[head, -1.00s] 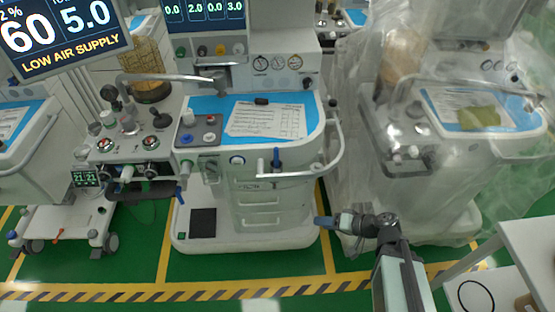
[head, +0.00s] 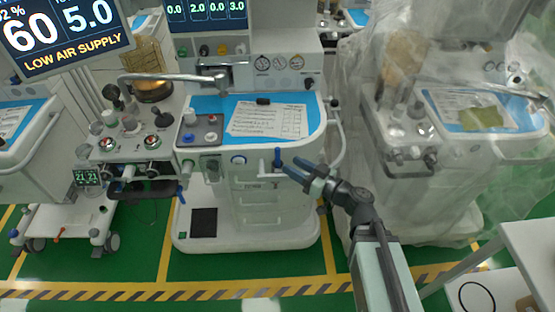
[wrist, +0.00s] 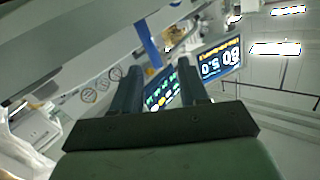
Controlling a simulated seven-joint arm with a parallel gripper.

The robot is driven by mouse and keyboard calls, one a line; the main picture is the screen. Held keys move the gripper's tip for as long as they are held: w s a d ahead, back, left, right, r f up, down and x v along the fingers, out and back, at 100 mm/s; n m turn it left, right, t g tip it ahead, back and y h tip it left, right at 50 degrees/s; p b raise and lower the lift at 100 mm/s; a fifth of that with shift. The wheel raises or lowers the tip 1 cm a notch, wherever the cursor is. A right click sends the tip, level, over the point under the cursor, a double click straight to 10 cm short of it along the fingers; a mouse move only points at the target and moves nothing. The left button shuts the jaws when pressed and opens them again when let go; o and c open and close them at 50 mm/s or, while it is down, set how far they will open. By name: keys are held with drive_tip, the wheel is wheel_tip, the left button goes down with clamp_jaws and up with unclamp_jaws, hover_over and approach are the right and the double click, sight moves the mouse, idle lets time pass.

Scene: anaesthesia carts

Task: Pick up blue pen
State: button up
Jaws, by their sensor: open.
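The blue pen (head: 277,158) stands upright at a small white holder on the front of the middle cart, below its blue worktop. My gripper (head: 291,168) is open and empty just to the right of the pen, with its dark fingers pointing left toward it. In the wrist view the pen (wrist: 148,45) shows as a blue bar beyond the gap between the two fingertips (wrist: 159,68). The pen's lower part is not clear in the wrist view.
The middle cart's worktop (head: 210,104) holds a paper sheet (head: 268,120) and a small black object (head: 263,101). A curved side rail (head: 338,135) runs behind my arm. A plastic-covered cart (head: 440,170) stands at the right, and a white table (head: 530,250) at lower right.

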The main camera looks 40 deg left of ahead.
sight(278, 152)
drive_tip(key=shift+n+t+y, duration=0.3)
drive_tip(key=shift+n+t, duration=0.2)
drive_tip(key=shift+n, duration=0.3)
drive_tip(key=shift+w+a+r, duration=0.15)
drive_tip(key=shift+a, duration=1.9)
drive_tip(key=shift+w+a+r, duration=0.15)
drive_tip(key=shift+a, duration=1.85)
drive_tip(key=shift+c, duration=0.4)
clamp_jaws()
